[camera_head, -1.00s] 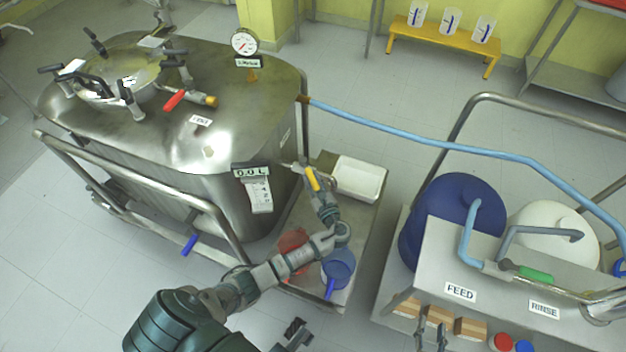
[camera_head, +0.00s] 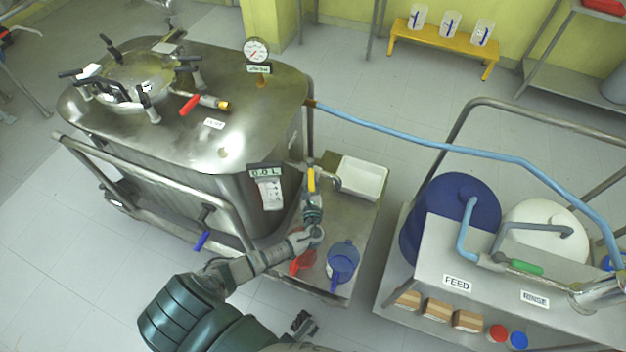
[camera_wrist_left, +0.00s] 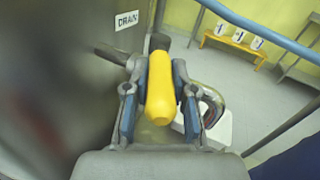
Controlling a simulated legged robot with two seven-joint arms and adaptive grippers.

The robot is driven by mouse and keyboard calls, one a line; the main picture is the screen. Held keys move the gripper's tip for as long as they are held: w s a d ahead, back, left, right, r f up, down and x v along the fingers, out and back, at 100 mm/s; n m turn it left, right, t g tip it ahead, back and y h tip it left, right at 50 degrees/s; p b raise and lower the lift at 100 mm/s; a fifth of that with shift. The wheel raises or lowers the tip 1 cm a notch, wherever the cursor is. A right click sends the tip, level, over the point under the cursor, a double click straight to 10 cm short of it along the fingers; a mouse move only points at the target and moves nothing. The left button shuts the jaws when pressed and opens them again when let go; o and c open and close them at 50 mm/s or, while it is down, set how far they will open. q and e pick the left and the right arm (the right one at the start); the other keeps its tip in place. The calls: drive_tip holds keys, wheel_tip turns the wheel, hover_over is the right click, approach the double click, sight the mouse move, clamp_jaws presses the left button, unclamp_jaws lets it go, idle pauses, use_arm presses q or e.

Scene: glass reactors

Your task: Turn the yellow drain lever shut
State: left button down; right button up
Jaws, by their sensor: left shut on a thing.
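The yellow drain lever (camera_head: 311,180) is at the lower right side of the steel reactor (camera_head: 215,150), near the drain outlet (camera_head: 330,181). My left gripper (camera_head: 312,193) is shut on it. In the left wrist view, the yellow handle (camera_wrist_left: 160,90) lies between the two fingers of the left gripper (camera_wrist_left: 159,108), its rounded end toward the camera. A DRAIN label (camera_wrist_left: 127,20) is on the reactor wall above left. The valve body behind the handle is partly hidden. My right gripper is not in view.
The feed and rinse cart (camera_head: 500,270) is to the right. A blue hose (camera_head: 420,142) spans above.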

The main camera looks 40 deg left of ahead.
use_arm(q)
drive_tip(key=a+m+t+h, duration=0.1)
drive_tip(key=h, duration=0.1)
drive_tip(key=s+a+m+t+h, duration=0.1)
drive_tip(key=m+h, duration=0.1)
drive_tip(key=shift+a+r, duration=0.1)
drive_tip(key=shift+a, duration=0.1)
drive_tip(key=shift+r+t+h, duration=0.1)
drive_tip(key=shift+t+h, duration=0.2)
drive_tip(key=c, duration=1)
unclamp_jaws()
drive_tip(key=shift+o, duration=0.3)
drive_tip(key=shift+f, duration=0.2)
drive_tip(key=shift+s, duration=0.1)
drive_tip(key=v, duration=1.1)
drive_tip(key=shift+s, duration=0.35)
drive_tip(key=shift+d, duration=0.1)
